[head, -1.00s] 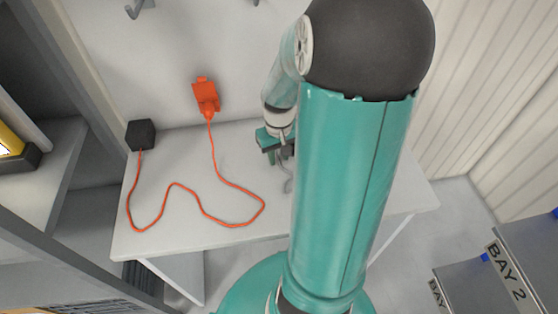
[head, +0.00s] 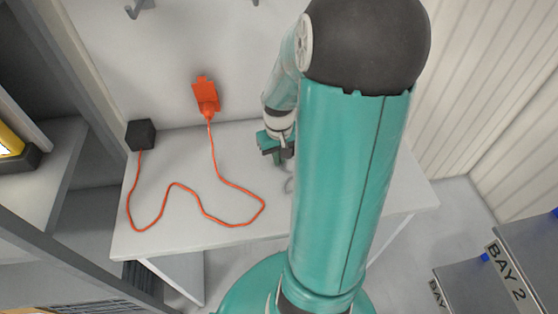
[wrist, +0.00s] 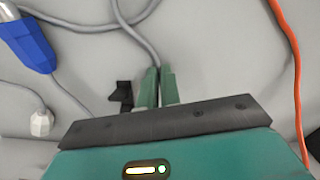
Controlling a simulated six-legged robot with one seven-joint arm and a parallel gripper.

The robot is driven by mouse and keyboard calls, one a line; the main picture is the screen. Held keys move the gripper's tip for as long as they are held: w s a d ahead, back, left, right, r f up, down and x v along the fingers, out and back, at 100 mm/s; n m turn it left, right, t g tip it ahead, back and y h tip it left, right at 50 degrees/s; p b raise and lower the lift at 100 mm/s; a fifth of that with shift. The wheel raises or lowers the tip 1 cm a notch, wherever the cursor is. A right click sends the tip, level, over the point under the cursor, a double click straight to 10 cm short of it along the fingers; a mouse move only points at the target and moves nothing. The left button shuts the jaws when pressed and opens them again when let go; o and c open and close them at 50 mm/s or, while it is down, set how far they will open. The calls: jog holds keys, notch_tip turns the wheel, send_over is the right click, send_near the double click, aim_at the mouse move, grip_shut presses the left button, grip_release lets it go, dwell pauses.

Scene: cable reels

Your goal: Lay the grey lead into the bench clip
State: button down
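In the wrist view my gripper (wrist: 158,72) has its two green fingers close together, shut on the grey lead (wrist: 137,37). The lead runs from the top of the picture down to the fingertips. A small black piece, which looks like the bench clip (wrist: 122,96), stands just left of the fingers, partly hidden by my gripper. The lead appears to be apart from it. In the head view my gripper (head: 283,157) is low over the white bench (head: 240,165), with a short bit of grey lead (head: 289,185) below it. My arm hides the bench to the right.
An orange lead (head: 205,210) loops over the bench from a black box (head: 141,134) to an orange socket (head: 206,97) at the wall. In the wrist view a blue connector (wrist: 36,50) and a white plug (wrist: 41,123) lie to the left; the orange lead passes on the right.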

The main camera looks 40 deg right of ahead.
jog(key=shift+r, duration=3)
jog(key=m, duration=0.1)
jog(key=w+d+m, duration=0.1)
jog(key=m, duration=0.2)
jog(key=shift+w+d+f+m, duration=0.1)
jog(key=shift+w+d+m, duration=0.2)
jog(key=shift+d+m, duration=0.1)
jog(key=m, duration=0.2)
jog(key=w+d+m, duration=0.1)
jog(key=d+m, duration=0.1)
jog(key=m, duration=0.1)
jog(key=shift+w+f+m, duration=0.1)
jog(key=shift+w+m, duration=0.2)
